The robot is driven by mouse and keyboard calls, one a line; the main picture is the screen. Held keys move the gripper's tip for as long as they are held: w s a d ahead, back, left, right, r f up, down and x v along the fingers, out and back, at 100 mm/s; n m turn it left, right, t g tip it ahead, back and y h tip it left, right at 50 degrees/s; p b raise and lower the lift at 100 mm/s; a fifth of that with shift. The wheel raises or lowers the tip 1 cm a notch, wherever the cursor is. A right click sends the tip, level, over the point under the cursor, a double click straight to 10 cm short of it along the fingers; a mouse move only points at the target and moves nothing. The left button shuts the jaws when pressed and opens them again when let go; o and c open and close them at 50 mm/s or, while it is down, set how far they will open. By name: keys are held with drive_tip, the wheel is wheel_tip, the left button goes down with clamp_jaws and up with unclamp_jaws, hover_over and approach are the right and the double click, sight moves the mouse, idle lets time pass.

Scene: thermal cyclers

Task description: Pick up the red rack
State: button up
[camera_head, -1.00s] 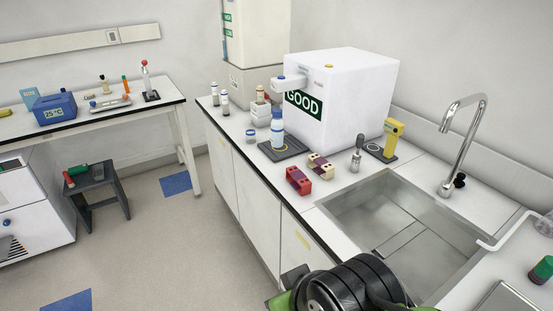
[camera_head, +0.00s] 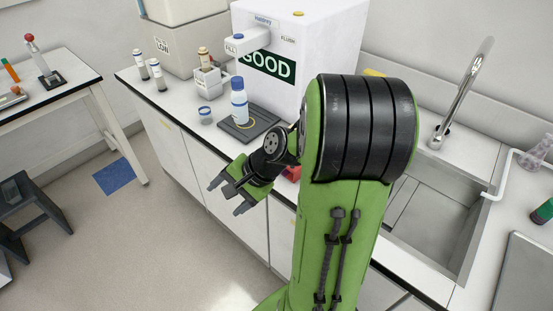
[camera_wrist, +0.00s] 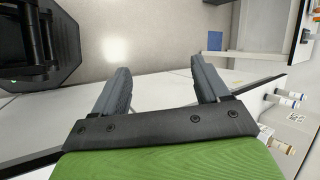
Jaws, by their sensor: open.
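The red rack (camera_head: 291,172) shows only as a small red patch on the counter edge in the head view. My arm hides most of it. My gripper (camera_head: 227,197) is open and empty, out over the floor in front of the counter, to the left of the rack and apart from it. In the wrist view my gripper's two fingers (camera_wrist: 161,88) stand wide apart with nothing between them. The rack does not show in the wrist view.
A blue-capped bottle (camera_head: 238,100) stands on a dark pad (camera_head: 252,126) behind my gripper. The white GOOD machine (camera_head: 330,40) stands at the back. The sink (camera_head: 447,215) lies to the right, with a tall faucet (camera_head: 462,95). Open floor (camera_head: 150,230) lies left of the counter.

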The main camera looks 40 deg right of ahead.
drive_tip(key=s+d+f+m+t+h, duration=0.1)
drive_tip(key=s+d+m+t+h, duration=0.1)
drive_tip(key=d+m+t, duration=0.7)
drive_tip(key=s+d+m+t+h, duration=0.2)
drive_tip(key=d+m+t+h, duration=0.1)
drive_tip(key=d+m, duration=1.1)
drive_tip(key=shift+n, duration=0.6)
drive_tip(key=f+b, duration=0.1)
drive_tip(key=f, duration=0.1)
drive_tip(key=f+b, duration=0.1)
drive_tip(key=f, duration=0.2)
drive_tip(key=f+b, duration=0.1)
drive_tip(key=f, duration=0.2)
drive_tip(key=shift+w+d+f, duration=0.1)
drive_tip(key=shift+w+d, duration=0.15)
drive_tip(key=shift+d, duration=0.05)
drive_tip(key=w, duration=0.7)
drive_tip(key=shift+w+a+b, duration=0.1)
drive_tip(key=shift+w+b, duration=0.2)
drive_tip(key=c, duration=1.1)
